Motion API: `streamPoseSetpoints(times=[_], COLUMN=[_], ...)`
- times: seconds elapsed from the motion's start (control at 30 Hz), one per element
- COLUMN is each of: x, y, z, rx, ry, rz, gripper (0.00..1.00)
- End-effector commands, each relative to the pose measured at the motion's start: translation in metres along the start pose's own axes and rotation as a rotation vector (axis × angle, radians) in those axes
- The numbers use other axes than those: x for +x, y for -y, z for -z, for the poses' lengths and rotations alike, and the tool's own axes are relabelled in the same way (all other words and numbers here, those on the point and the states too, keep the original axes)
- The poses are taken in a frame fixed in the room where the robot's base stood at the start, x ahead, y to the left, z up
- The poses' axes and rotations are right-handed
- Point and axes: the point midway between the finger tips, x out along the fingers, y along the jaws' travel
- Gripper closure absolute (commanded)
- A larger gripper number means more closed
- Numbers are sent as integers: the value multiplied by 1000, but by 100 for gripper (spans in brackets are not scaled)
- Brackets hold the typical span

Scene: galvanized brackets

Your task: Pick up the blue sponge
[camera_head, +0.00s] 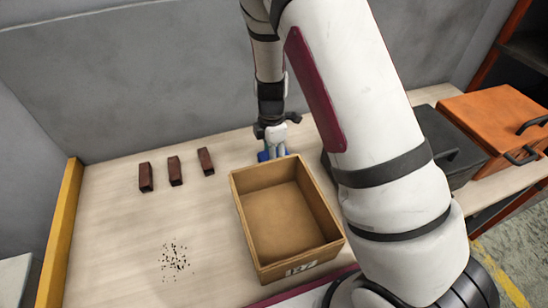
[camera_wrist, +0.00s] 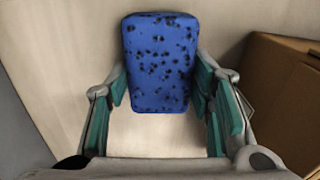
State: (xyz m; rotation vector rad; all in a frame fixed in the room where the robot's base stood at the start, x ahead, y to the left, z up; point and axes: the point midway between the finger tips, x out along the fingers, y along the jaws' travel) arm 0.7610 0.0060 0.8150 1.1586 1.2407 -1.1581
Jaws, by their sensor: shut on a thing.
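The blue sponge (camera_wrist: 158,62) is a rounded block with dark specks in the wrist view. It lies between the two teal-padded fingers of my gripper (camera_wrist: 160,95), which is shut on it. In the head view only a small part of the sponge (camera_head: 263,156) shows beside the fingers of my gripper (camera_head: 275,152), just behind the cardboard box. I cannot tell whether the sponge touches the table.
An open, empty cardboard box (camera_head: 252,232) stands right in front of my gripper; its side (camera_wrist: 285,95) shows at right in the wrist view. Several dark red blocks (camera_head: 175,171) and scattered dark specks (camera_head: 174,260) lie left. Black (camera_head: 448,150) and orange (camera_head: 500,118) cases stand right. A grey wall is behind.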

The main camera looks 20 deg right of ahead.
Motion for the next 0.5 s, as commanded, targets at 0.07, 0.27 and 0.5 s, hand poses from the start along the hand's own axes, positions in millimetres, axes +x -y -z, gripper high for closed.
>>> streamPoseSetpoints(times=[0.07, 0.27, 0.5], x=[0, -9, -53], y=[0, -1, -1], z=[0, 0, 0], rx=[0, 0, -1], ry=[0, -1, -1], rz=[0, -2, -5], gripper=[76, 76, 76])
